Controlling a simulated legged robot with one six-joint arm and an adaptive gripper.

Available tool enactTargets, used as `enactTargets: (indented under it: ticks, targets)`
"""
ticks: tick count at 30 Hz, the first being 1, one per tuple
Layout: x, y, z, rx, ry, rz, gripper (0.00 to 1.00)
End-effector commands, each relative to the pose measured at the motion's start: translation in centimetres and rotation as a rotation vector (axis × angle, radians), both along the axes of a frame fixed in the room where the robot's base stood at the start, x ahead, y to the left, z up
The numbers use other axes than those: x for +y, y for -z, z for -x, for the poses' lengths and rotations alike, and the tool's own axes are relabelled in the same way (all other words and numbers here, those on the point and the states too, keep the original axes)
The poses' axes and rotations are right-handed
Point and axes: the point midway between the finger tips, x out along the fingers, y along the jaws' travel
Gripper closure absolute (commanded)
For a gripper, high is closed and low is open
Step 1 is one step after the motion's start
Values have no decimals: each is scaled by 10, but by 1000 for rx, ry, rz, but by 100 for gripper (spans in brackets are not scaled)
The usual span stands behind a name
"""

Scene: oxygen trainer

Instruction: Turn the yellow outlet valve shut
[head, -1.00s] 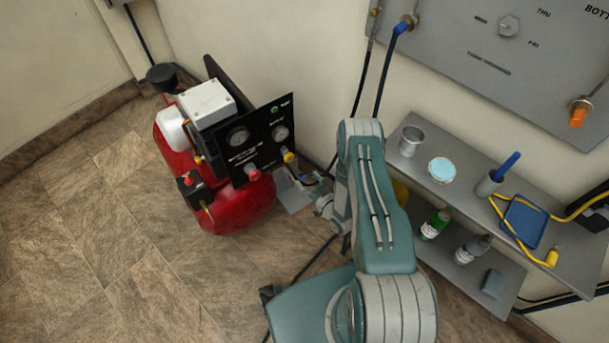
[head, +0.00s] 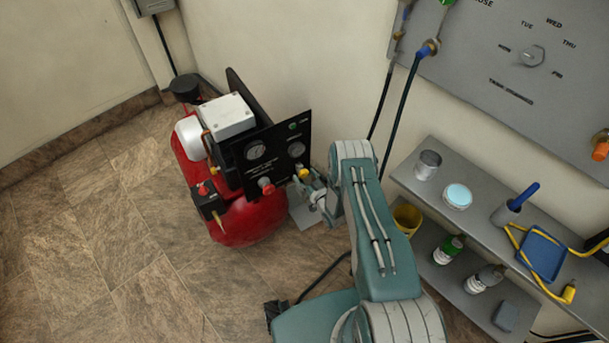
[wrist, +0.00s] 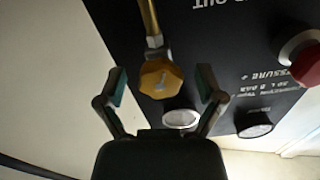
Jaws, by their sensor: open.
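The yellow outlet valve (wrist: 158,79) is a faceted yellow knob on the black panel (wrist: 225,50) of the red compressor (head: 240,222). In the wrist view a brass stem leads up from it. My gripper (wrist: 160,85) is open, with one finger on each side of the knob and visible gaps to both. I cannot tell how deep the fingers reach around it. In the head view the yellow valve (head: 304,174) shows right at my gripper (head: 306,182), which is small and partly hidden there.
A red knob (wrist: 300,55) sits on the same panel, right of the valve in the wrist view. Gauges (head: 256,149) are above it in the head view. A grey shelf (head: 480,222) with cans and bottles stands right of my arm. Tiled floor lies open to the left.

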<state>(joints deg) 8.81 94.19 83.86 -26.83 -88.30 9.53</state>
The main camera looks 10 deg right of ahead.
Motion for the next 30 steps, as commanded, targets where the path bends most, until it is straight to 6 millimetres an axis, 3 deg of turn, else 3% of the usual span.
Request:
enactTargets:
  ticks: [4, 9, 10, 20, 30]
  targets:
    - [0, 0, 0, 0, 0, 0, 13]
    - [0, 0, 0, 0, 0, 0, 89]
    - [0, 0, 0, 0, 0, 0, 95]
    - [0, 0, 0, 5, 0, -16, 95]
    - [0, 0, -1, 60, 1, -187, 95]
